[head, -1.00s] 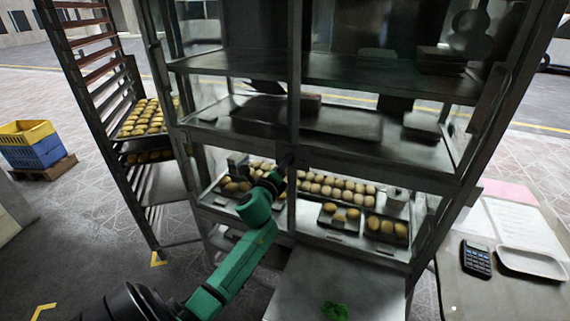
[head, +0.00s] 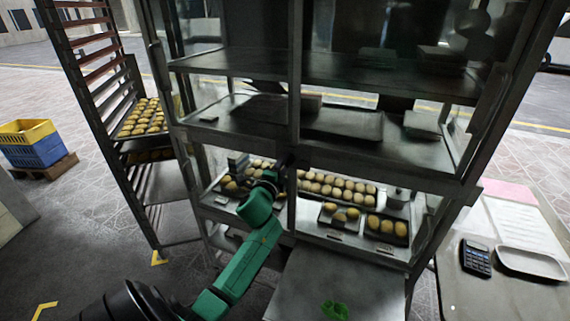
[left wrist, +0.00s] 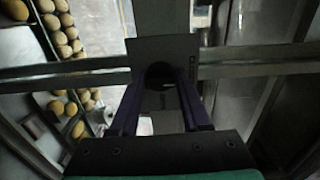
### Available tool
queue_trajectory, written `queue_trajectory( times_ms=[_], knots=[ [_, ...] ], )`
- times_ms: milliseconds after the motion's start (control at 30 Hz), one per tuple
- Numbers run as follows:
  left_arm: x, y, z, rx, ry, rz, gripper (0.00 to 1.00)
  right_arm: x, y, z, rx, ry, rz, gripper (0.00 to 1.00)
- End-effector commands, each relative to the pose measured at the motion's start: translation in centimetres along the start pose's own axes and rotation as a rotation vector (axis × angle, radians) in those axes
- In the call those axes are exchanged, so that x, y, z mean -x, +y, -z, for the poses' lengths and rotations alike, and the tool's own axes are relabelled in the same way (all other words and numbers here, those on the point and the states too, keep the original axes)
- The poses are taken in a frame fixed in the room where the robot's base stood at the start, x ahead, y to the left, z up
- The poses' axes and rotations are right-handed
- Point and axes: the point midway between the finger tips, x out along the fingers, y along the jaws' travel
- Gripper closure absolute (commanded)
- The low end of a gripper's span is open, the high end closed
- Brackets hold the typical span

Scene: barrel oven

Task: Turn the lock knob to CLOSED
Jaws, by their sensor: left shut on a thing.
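The lock knob (left wrist: 160,76) is a dark round knob on a grey plate (left wrist: 146,48) where the cabinet's frame bars meet. Lettering runs along the plate's right side, too small to read surely. My left gripper (left wrist: 162,92) is shut on the knob, one finger on each side of it in the left wrist view. In the head view the left gripper (head: 284,164) reaches the middle post of the cabinet, and the knob is hidden there. The knob's pointing direction cannot be told. My right gripper is not in view.
The glass cabinet (head: 330,70) has trays of buns (head: 340,188) on its low shelf. A rack (head: 95,60) with bun trays stands left. A counter with a calculator (head: 476,258) and a white tray (head: 531,262) is at right. A yellow and blue crate (head: 38,152) stands far left.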

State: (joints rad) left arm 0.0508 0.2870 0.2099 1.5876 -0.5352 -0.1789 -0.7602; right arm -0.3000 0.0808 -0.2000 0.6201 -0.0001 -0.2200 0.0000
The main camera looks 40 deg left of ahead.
Motion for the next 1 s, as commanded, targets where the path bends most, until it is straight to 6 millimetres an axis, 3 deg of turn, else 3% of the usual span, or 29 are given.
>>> queue_trajectory(
  times_ms=[333,367,400,767,867,1000],
  knots=[
    [0.0,0.1,0.0,0.006,-0.001,-0.003,1.0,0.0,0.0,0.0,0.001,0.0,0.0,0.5],
    [0.0,0.1,0.0,0.005,-0.001,-0.003,0.42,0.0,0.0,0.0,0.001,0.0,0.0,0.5],
    [0.0,0.1,0.0,0.005,-0.001,-0.003,0.27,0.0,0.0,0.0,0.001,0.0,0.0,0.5],
    [0.2,0.1,0.0,0.003,0.0,-0.001,0.25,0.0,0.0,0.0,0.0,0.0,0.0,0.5],
    [1.1,0.2,0.0,0.003,-0.001,-0.002,0.25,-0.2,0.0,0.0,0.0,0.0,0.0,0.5],
    [4.1,0.4,0.0,0.003,0.001,-0.004,0.25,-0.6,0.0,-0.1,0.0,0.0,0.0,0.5]
  ],
)
